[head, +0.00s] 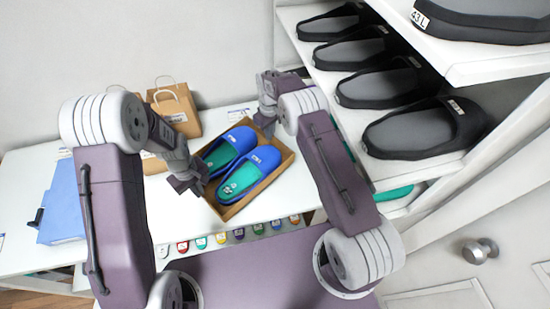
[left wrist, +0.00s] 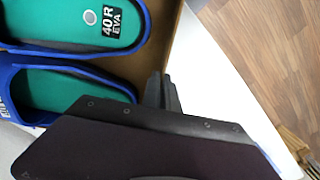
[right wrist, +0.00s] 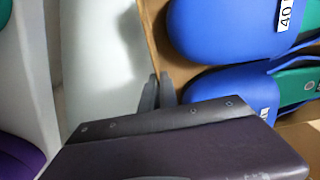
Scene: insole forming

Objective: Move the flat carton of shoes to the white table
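The flat carton (head: 226,212) is an open brown tray holding a pair of blue slippers (head: 262,160) with green insoles. It is at the white table top (head: 200,232); I cannot tell whether it rests there or is slightly raised. My left gripper (head: 186,184) is at its left wall; in the left wrist view the closely spaced fingers (left wrist: 161,92) meet the carton wall (left wrist: 178,40). My right gripper (head: 264,124) is at its far right wall; in the right wrist view the fingers (right wrist: 157,92) close on the wall (right wrist: 157,45). The fingertips are partly hidden.
Brown paper bags (head: 176,108) stand behind the carton. A blue box (head: 62,205) is at the left. Several small coloured items (head: 221,238) line the front edge. A white rack (head: 322,68) with black slippers rises at the right.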

